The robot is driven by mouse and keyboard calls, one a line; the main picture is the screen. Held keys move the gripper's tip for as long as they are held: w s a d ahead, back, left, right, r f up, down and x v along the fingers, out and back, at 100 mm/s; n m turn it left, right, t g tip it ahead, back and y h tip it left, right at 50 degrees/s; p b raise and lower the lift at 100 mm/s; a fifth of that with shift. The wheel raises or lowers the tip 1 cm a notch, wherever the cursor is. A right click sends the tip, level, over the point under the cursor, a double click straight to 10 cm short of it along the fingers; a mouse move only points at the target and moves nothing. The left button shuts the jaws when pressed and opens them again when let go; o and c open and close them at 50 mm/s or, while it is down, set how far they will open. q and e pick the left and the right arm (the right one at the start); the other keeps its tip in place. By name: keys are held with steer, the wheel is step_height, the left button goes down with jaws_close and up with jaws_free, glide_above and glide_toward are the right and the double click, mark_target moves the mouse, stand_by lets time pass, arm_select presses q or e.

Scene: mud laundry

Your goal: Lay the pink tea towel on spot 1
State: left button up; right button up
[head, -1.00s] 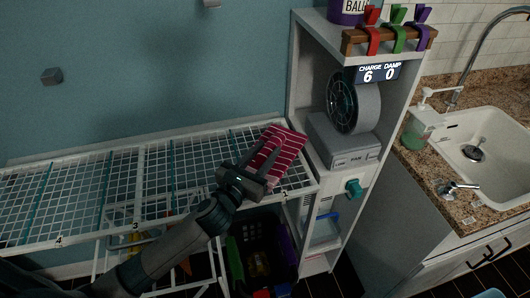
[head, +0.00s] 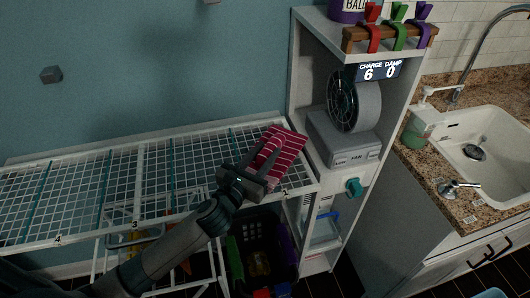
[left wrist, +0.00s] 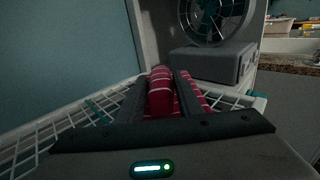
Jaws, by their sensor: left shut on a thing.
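The pink tea towel (head: 289,148), deep pink with white stripes, is at the right end of the white wire rack (head: 105,188), beside the fan shelf. My left gripper (head: 262,152) is shut on it, with cloth bunched between the fingers. In the left wrist view the towel (left wrist: 160,92) shows between and beyond the two fingers (left wrist: 158,98). The rack's rightmost section is under the towel, and a small label, seemingly 1 (head: 285,192), is on its front edge. I cannot tell whether the cloth touches the wires. My right gripper is not in view.
A white shelf unit with a round fan (head: 353,101) stands close to the right of the towel. A dark basket (head: 262,255) is below the rack. The rack's left sections are bare. A sink (head: 490,150) is at the far right.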

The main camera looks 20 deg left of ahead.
arm_select(q)
steer(key=shift+f, duration=0.1)
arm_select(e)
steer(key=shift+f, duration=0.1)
arm_select(q)
steer(key=o, duration=1.3)
steer(key=shift+s, duration=0.1)
steer(key=shift+s+a, duration=0.1)
steer(key=shift+s, duration=0.45)
steer(key=s+a+b, duration=0.1)
steer(key=s, duration=0.3)
steer(key=s+b, duration=0.2)
steer(key=s, duration=0.3)
steer(key=s+a+b, duration=0.1)
steer(key=s, duration=0.3)
steer(key=shift+s+a+f, duration=0.1)
steer(key=shift+s+a, duration=0.25)
steer(key=shift+s, duration=0.05)
steer(key=shift+s+a+b, duration=0.2)
steer(key=shift+s+b, duration=0.15)
steer(key=shift+s, duration=0.65)
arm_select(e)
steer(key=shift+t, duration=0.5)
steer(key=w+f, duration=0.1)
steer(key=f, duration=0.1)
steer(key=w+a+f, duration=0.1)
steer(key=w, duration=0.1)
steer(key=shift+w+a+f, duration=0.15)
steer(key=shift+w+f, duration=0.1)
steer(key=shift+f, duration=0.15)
